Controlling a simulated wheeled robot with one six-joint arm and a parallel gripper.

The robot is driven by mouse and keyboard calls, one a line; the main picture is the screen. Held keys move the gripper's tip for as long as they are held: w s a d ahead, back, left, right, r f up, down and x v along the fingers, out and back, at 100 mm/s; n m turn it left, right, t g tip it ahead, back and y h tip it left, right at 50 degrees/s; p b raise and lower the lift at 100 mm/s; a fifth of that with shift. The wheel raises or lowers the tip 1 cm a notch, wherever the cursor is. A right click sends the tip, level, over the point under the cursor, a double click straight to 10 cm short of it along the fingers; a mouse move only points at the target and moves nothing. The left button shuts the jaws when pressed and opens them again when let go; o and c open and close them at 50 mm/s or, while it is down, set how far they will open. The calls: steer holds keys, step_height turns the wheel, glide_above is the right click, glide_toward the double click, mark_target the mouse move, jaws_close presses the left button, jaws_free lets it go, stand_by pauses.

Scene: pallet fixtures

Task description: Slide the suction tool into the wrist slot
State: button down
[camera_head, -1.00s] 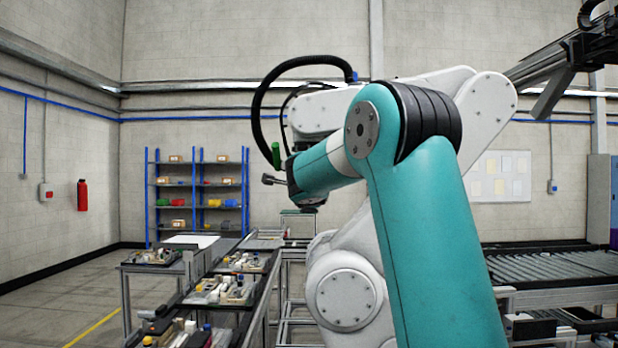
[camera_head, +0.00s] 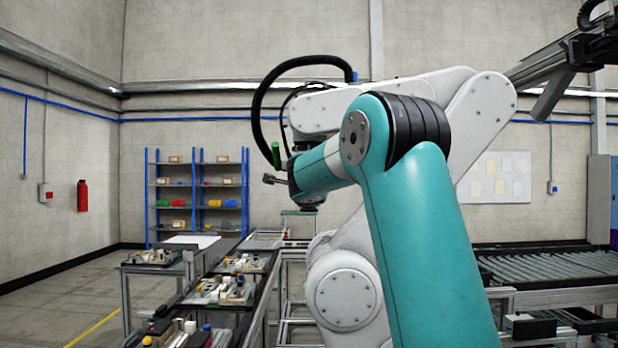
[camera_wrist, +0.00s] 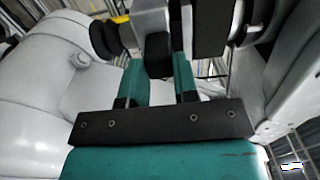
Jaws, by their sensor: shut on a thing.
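In the wrist view my gripper (camera_wrist: 158,72) has two teal fingers rising from a dark bar with screws. The fingers are closed on a dark block-shaped tool (camera_wrist: 150,24), which I take to be the suction tool; its top runs out of frame. Black rounded parts lie on both sides of it, and I cannot tell whether they belong to it. White arm parts of mine fill much of the background. In the head view my arm hides most of the gripper, and the tool cannot be made out clearly. I cannot pick out the wrist slot in either view.
Trays of small parts (camera_head: 222,303) line a bench on the left. Blue shelving (camera_head: 148,205) stands at the back wall. A roller conveyor (camera_head: 560,266) is on the right. A dark overhead beam (camera_head: 572,55) reaches in at upper right.

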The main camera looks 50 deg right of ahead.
steer(key=shift+w+d, duration=0.35)
steer(key=shift+d, duration=0.05)
steer(key=shift+w+d, duration=0.25)
steer(key=shift+d, duration=0.05)
steer(key=shift+w+d+r, duration=0.1)
steer(key=shift+w+d, duration=0.05)
steer(key=shift+d, duration=0.05)
steer(key=shift+b, duration=0.55)
stand_by(0.5)
steer(key=c, duration=0.9)
jaws_free()
steer(key=shift+c, duration=0.2)
steer(key=shift+o, duration=0.7)
steer(key=shift+f, duration=0.25)
steer(key=shift+a, duration=0.1)
